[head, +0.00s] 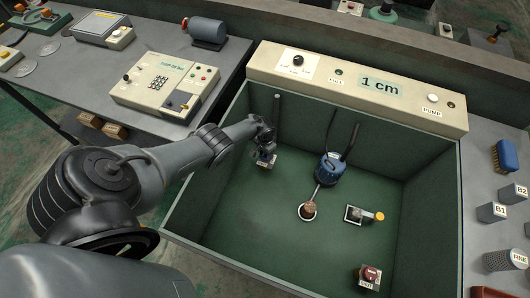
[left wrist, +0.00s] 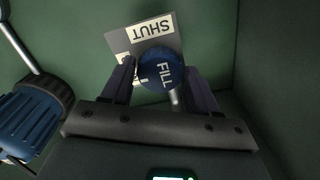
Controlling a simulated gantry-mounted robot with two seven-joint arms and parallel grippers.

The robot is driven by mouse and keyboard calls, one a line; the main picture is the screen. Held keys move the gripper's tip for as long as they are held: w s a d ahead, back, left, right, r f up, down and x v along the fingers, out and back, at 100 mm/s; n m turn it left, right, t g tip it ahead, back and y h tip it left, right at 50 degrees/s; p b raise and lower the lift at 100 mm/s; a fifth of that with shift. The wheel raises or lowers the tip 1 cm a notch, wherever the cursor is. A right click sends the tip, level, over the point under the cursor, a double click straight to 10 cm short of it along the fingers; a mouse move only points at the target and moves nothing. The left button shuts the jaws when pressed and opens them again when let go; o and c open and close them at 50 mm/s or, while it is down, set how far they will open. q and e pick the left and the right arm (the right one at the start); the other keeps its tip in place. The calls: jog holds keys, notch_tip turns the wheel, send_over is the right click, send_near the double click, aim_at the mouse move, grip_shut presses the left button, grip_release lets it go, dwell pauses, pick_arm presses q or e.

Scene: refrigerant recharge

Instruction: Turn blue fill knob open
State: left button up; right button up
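The blue fill knob (left wrist: 161,67) is round, with FILL lettered sideways on its top. It sits on a grey plate with a white SHUT label (left wrist: 152,28) and a second label partly hidden by a finger. In the head view the gripper mostly hides the knob. My right gripper is out of view.
A blue pump-like unit (head: 331,167) with hoses stands right of my left gripper. A red knob (head: 370,274) is at the tank's front right. The control panel (head: 357,84) reads 1 cm along the back rim. The tank walls (head: 189,190) rise around my arm.

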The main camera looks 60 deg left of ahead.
pick_arm(q)
jog(key=shift+o, duration=1.4)
notch_tip(320, 180, up, 11)
jog(key=p, duration=0.9)
jog(key=shift+f, duration=0.1)
